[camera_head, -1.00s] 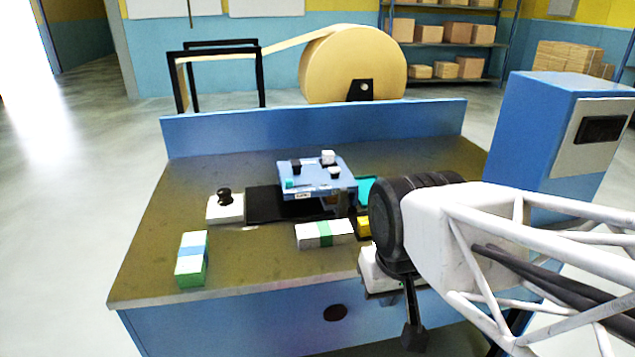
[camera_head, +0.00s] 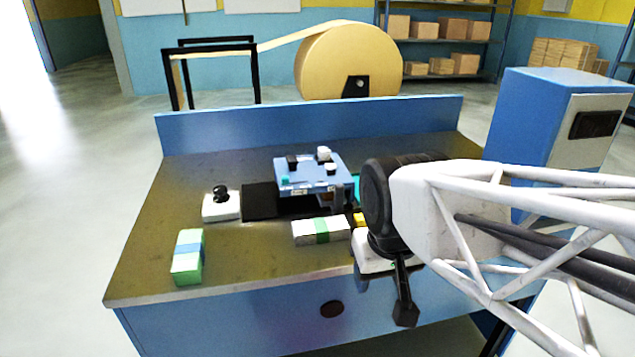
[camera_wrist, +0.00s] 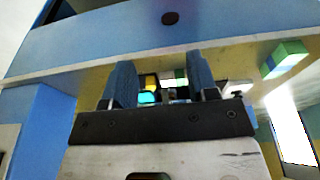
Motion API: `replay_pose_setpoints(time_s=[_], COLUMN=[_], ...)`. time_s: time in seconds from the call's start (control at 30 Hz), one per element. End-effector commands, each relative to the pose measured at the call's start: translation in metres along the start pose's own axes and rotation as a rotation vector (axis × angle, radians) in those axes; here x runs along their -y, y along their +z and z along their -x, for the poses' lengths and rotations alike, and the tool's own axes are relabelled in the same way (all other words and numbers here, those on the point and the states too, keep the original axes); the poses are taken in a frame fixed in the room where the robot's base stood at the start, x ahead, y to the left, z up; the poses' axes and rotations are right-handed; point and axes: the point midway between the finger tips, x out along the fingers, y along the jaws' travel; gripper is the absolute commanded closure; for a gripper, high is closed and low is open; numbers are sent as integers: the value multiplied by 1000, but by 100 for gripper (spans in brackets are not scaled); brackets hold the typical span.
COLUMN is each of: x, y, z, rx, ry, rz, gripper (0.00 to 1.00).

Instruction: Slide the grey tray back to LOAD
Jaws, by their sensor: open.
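I cannot make out the grey tray for certain; a black track (camera_head: 262,201) runs under a raised blue plate (camera_head: 310,173), and its right end is hidden behind my arm. The plate bears small black and white parts, and its front labels are too small to read. A teal piece (camera_head: 355,186) and a yellow piece (camera_head: 359,219) show just right of the plate, partly hidden by my arm. My gripper (camera_wrist: 162,85) is open in the wrist view, with the yellow and teal pieces seen between its fingers. Contact cannot be told. The head view hides the fingertips.
A white block with a black knob (camera_head: 221,208) sits at the track's left end. A blue cabinet (camera_head: 545,140) stands right; a kraft roll (camera_head: 345,62) is behind.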

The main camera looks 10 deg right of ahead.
Motion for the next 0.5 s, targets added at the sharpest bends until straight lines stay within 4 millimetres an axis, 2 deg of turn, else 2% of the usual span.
replay_pose_setpoints(time_s=[0.5], x=[-7], y=[-109], z=[-2], rx=[62], ry=[1], rz=[5], gripper=[47])
